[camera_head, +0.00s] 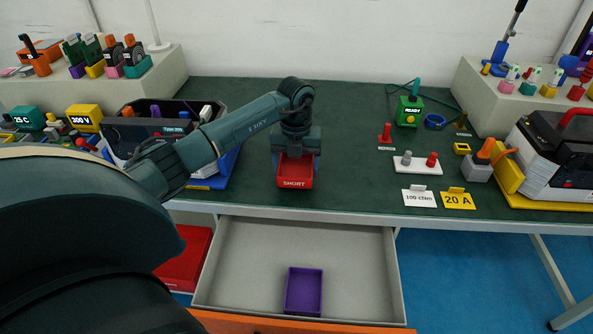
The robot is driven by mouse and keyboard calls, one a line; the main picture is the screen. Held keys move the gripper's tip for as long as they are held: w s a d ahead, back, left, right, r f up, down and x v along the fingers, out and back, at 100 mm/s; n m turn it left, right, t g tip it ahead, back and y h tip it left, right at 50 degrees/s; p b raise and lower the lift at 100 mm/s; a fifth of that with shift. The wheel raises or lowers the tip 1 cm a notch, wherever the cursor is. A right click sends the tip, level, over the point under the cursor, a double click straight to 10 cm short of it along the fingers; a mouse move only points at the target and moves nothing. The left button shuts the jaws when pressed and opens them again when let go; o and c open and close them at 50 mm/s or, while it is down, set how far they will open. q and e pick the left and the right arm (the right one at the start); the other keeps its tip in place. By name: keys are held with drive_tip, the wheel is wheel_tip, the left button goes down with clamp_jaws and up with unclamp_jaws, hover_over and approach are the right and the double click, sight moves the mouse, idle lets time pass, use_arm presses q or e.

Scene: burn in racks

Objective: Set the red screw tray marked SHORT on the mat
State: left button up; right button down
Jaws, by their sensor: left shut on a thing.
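The red screw tray (294,182) with the white label SHORT is on or just above the green mat (350,150), near its front edge. I cannot tell whether it touches the mat. My left gripper (296,158) points down over the tray and is shut on it. The gripper hides the tray's back part and much of its inside. My right gripper does not show.
An open drawer (230,280) below the bench holds a purple tray (304,292). White and yellow cards (459,199) stand right of the red tray, near a white block with two knobs (418,163). Crowded bins are at left.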

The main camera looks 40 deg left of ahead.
use_arm(q)
wheel_tip(320, 180, down, 2)
drive_tip(key=shift+f, duration=0.2)
drive_tip(key=shift+f, duration=0.2)
drive_tip(key=o, duration=1.1)
drive_tip(key=shift+c, duration=0.2)
